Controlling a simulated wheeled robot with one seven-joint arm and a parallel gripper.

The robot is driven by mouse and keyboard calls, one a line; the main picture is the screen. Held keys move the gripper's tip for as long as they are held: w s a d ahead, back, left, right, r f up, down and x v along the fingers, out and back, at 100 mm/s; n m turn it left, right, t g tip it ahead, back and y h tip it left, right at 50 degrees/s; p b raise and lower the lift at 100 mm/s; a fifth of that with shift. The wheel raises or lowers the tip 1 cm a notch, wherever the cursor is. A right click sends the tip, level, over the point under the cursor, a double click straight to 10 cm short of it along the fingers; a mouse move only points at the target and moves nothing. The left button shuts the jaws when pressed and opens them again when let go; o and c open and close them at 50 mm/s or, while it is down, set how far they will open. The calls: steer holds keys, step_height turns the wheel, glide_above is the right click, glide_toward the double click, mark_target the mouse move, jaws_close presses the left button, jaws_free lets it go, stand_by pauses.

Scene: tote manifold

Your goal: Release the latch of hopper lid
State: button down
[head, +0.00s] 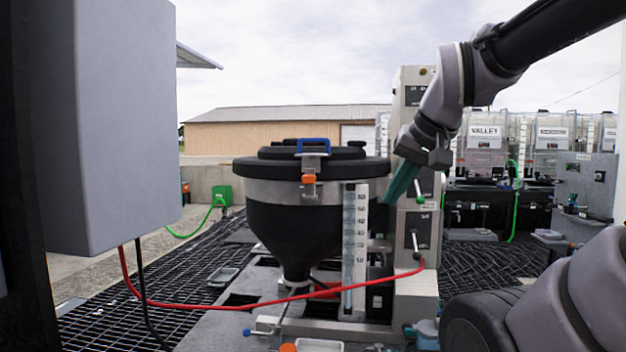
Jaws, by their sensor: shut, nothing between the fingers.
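The hopper (291,235) is a black funnel with a grey metal band, standing upright in the middle of the head view. Its black lid (262,167) lies flat on top and looks closed. A blue handle (313,142) rises from the lid. My gripper (392,198) has green fingers pointing down and left. It is shut and empty, right of the hopper rim and apart from the latch.
A white level scale (355,250) stands at the hopper's front right. A red hose (215,307) crosses low in front. A large grey box (100,130) blocks the left. Clear totes (487,135) stand at the back right.

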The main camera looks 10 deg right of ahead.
steer(key=w+a+f+g+y, duration=0.1)
steer(key=w+a+g+y, duration=0.3)
steer(key=w, duration=0.3)
steer(key=m+t+y, duration=0.3)
steer(key=t+y, duration=0.5)
glide_toward(318, 179)
steer(key=s, duration=0.3)
steer(key=shift+s+a+r, duration=0.15)
steer(key=shift+a+r, duration=0.05)
steer(key=x, duration=1)
steer(key=shift+s+a, duration=0.1)
steer(key=shift+s+y, duration=0.1)
steer(key=shift+y, duration=0.2)
